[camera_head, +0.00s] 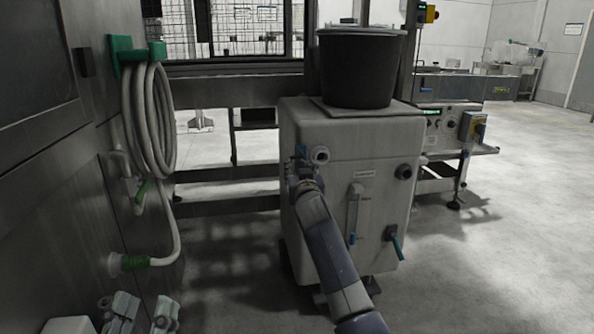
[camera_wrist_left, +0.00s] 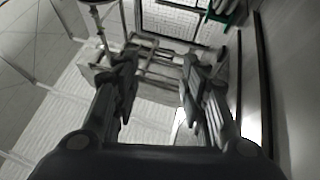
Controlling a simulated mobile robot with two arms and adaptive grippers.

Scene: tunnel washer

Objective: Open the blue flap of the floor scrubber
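A pale, box-shaped unit (camera_head: 335,140) stands mid-view in the head view. I cannot tell whether it is the floor scrubber. Its front has a blue-green lever (camera_head: 396,246) and a narrow upright gauge with a small blue tip (camera_head: 352,239). I cannot make out a blue flap. My right gripper (camera_head: 304,164) is at the unit's upper left front, beside a round pale fitting (camera_head: 320,154); its fingers are too small to read, and contact is unclear. My left gripper (camera_head: 145,314) is low at the left, fingers apart and empty; it also shows in the left wrist view (camera_wrist_left: 155,85).
A black bucket (camera_head: 360,66) stands on the unit. A coiled white hose (camera_head: 150,120) hangs on a green holder on the steel wall at left. A metal frame (camera_head: 225,92) is behind. A control bench (camera_head: 450,125) is at right. The floor at right is clear.

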